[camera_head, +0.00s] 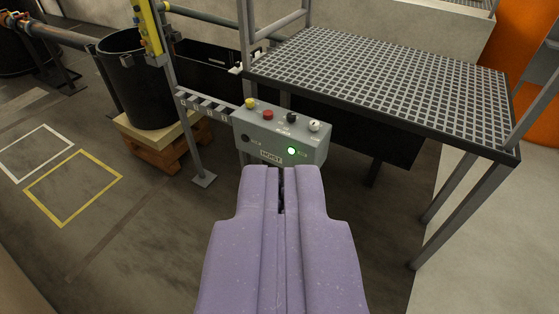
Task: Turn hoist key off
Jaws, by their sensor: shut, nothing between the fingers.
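A grey hoist control box (281,134) stands ahead of my gripper, just beyond its tips. Its top carries a yellow button (251,103), a red button (268,114), a black knob (291,117) and a pale round control (314,125). I cannot tell for sure which of these is the key.
A raised grating platform (380,80) with grey legs and rails stands right behind the box. A black drum (137,85) on a wooden pallet (160,140) and a yellow upright (150,30) stand at left. The floor with yellow and white marked squares is clear.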

